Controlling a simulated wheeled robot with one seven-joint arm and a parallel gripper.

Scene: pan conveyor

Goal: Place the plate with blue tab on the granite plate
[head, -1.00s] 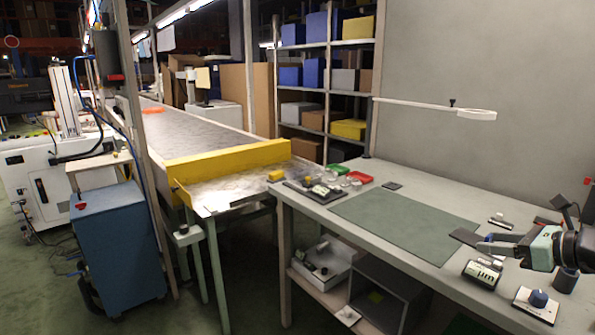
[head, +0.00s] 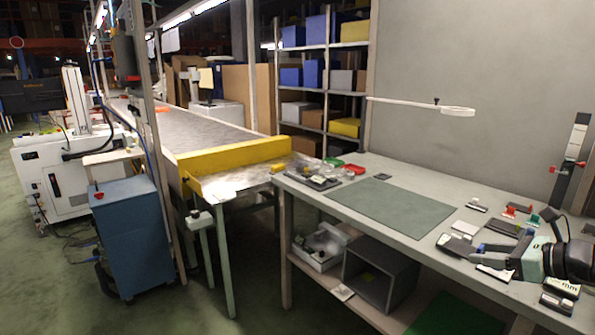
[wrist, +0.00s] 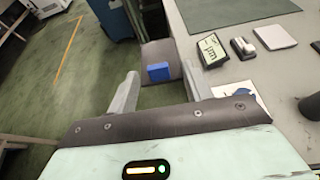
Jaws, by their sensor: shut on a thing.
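The plate with blue tab (wrist: 155,52) is grey and lies between the fingertips of my gripper (wrist: 160,92) in the wrist view; its blue tab (wrist: 158,72) faces my palm. My gripper is shut on it. In the head view my gripper (head: 484,258) reaches in from the right over the right part of the workbench. A dark slab with red and green pieces on it (head: 505,228) lies behind my gripper. Another dark slab (head: 318,182) with small items lies at the bench's left end. I cannot tell for sure which is the granite plate.
The workbench (head: 400,170) carries a green mat (head: 390,206) with clear room on it. A display block (wrist: 212,50) and a light square (wrist: 275,36) lie near my gripper. A tall gauge stand (head: 571,155) rises at the right.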

